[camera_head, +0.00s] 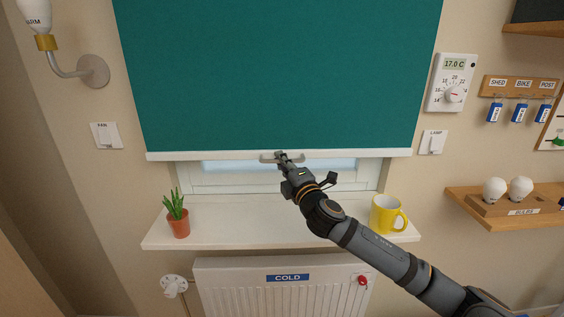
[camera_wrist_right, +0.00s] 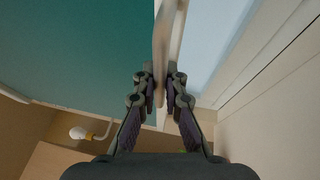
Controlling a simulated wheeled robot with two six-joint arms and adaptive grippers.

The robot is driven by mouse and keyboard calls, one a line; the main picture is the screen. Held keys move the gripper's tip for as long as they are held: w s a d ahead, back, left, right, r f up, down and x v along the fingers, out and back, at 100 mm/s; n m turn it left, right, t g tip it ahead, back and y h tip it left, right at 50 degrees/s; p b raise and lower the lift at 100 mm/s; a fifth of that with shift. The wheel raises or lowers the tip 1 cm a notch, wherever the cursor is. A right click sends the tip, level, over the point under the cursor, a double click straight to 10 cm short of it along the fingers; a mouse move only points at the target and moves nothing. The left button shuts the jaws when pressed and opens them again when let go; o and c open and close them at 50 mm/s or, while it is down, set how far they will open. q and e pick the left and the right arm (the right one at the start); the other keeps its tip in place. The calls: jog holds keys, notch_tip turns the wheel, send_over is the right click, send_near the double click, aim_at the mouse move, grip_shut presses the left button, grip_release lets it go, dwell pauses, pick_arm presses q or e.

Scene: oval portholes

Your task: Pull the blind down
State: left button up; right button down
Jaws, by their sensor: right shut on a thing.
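The teal blind (camera_head: 280,75) covers most of the window in the head view, with its white bottom bar (camera_head: 210,155) a little above the sill. A small handle (camera_head: 268,157) sits at the middle of the bar. My right gripper (camera_head: 283,157) is at this handle and shut on it. In the right wrist view the two fingers of my right gripper (camera_wrist_right: 161,88) close on the pale handle (camera_wrist_right: 160,50), with the teal blind (camera_wrist_right: 80,55) to the left. A strip of window (camera_head: 225,174) shows below the bar. My left gripper is in neither view.
The white sill (camera_head: 240,233) holds a potted plant (camera_head: 178,218) at left and a yellow mug (camera_head: 385,213) at right, close to my right arm. A radiator (camera_head: 240,295) stands below. A thermostat (camera_head: 452,82) and a shelf with bulbs (camera_head: 515,205) are on the right wall.

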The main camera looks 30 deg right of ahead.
notch_tip(320, 180, down, 13)
jog(key=b, duration=0.9)
jog(key=shift+b, duration=0.35)
jog(key=shift+f, duration=0.35)
jog(key=shift+f, duration=0.1)
jog(key=c, duration=1.4)
grip_release()
notch_tip(320, 180, up, 10)
